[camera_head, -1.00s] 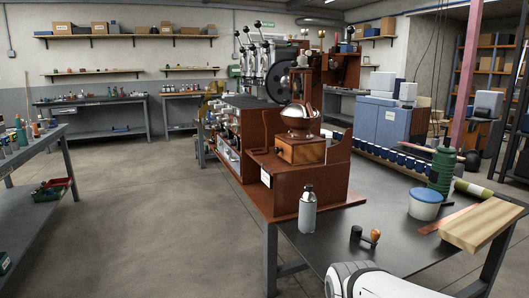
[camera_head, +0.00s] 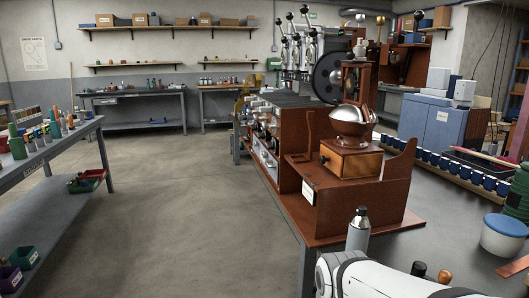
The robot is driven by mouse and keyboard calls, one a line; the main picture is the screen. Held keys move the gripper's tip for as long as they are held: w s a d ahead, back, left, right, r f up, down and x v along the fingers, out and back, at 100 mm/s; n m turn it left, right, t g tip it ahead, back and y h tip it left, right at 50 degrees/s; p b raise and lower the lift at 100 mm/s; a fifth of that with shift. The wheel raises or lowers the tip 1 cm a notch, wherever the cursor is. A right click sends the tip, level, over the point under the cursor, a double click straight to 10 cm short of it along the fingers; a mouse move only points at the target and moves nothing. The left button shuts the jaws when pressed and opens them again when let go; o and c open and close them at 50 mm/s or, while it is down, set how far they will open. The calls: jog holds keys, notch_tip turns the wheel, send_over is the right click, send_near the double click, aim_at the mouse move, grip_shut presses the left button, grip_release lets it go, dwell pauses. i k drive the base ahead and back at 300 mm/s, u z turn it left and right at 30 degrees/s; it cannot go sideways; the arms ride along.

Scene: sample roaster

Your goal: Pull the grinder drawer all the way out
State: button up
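The grinder (camera_head: 350,122) stands on the brown wooden sample roaster bench, with a rounded silver metal body above a wooden box. Its drawer (camera_head: 332,159) is in the front left face of that box, with a small dark knob (camera_head: 322,160). The drawer looks shut, flush with the box. A white part of my own arm shows at the bottom edge, in front of the grinder. My gripper is not in view.
A blue and white tub (camera_head: 503,236) is at right. Blue cups (camera_head: 460,173) line the right side. The floor (camera_head: 180,210) left of the bench is clear. A left workbench (camera_head: 50,155) holds small items.

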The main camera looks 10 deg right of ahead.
aim_at(332, 160)
jog(key=u, duration=0.4)
jog(key=i, duration=1.35)
jog(key=u, duration=0.1)
